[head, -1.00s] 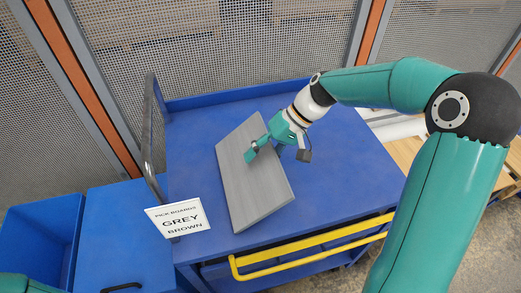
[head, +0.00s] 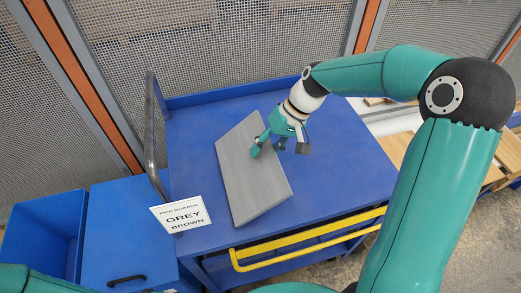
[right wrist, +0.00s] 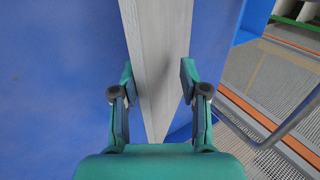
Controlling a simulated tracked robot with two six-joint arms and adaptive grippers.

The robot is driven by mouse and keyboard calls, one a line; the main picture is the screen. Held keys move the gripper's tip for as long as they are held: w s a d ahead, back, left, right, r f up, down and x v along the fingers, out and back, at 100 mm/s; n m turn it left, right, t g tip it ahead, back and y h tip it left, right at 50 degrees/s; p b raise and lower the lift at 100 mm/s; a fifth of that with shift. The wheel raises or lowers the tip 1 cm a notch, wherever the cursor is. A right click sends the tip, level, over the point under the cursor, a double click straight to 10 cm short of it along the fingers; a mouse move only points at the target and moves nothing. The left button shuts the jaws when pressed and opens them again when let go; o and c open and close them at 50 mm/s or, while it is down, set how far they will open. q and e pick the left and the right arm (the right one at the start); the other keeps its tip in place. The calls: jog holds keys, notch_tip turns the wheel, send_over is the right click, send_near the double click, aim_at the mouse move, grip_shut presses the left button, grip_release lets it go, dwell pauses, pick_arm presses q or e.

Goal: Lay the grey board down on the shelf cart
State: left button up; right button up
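The grey board (head: 246,178) rests on the blue top of the shelf cart (head: 335,165), left of its middle and at a slant. My right gripper (head: 268,149) is over the board's right long edge. In the right wrist view, its two fingers (right wrist: 158,92) are apart, with part of the grey board (right wrist: 160,50) showing between and beyond them. A gap shows at the right finger; contact at the left finger is unclear. My left gripper is out of view.
A sign (head: 181,215) reading "PICK BOARDS GREY BROWN" stands at the cart's front left. A yellow handle (head: 305,240) runs along the front, a grey rail (head: 152,130) at the left. A blue bin (head: 42,238) is far left. The cart's right side is clear.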

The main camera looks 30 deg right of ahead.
jog(key=shift+s+d+r, duration=0.15)
jog(key=shift+d+r, duration=0.1)
jog(key=shift+d, duration=0.35)
jog(key=shift+s+d+r+p, duration=0.15)
jog(key=shift+d+r, duration=0.05)
jog(key=shift+d, duration=0.3)
jog(key=shift+s+d+r+p, duration=0.1)
jog(key=shift+d+r+p, duration=0.15)
jog(key=shift+d, duration=0.25)
jog(key=shift+s+d+r+p, duration=0.1)
jog(key=shift+s+d+r, duration=0.1)
jog(key=shift+d, duration=0.3)
jog(key=o, duration=0.6)
jog(key=shift+c, duration=0.2)
notch_tip(320, 180, up, 8)
jog(key=d+p, duration=0.1)
jog(key=p, duration=0.4)
jog(key=shift+s+d+f+p, duration=0.15)
jog(key=shift+d+f+p, duration=0.1)
jog(key=shift+p, duration=0.15)
